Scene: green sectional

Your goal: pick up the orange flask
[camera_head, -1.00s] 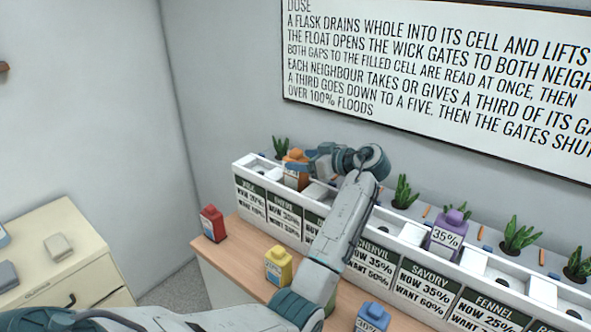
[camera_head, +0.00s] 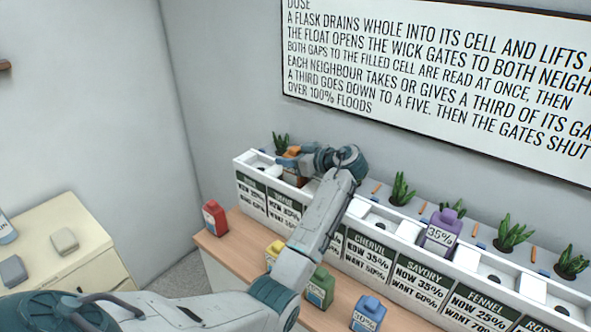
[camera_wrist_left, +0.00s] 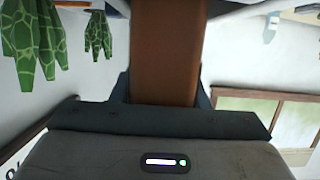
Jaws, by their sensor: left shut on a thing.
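The orange flask (camera_head: 292,179) stands in or just over the second cell from the left of the white planter row (camera_head: 243,165). My left gripper (camera_head: 289,159) reaches across it and hides most of it. In the left wrist view the flask's orange-brown body (camera_wrist_left: 165,50) fills the space between the two dark fingers, which are shut on it. I cannot tell whether its base touches the cell. My right gripper is in neither view.
Red (camera_head: 215,218), yellow (camera_head: 273,252), green (camera_head: 320,287) and blue (camera_head: 368,314) flasks stand on the wooden ledge before the row. A purple flask (camera_head: 441,235) sits in the row. Several plants (camera_head: 401,188) stand behind; a wall board (camera_head: 440,80) hangs above.

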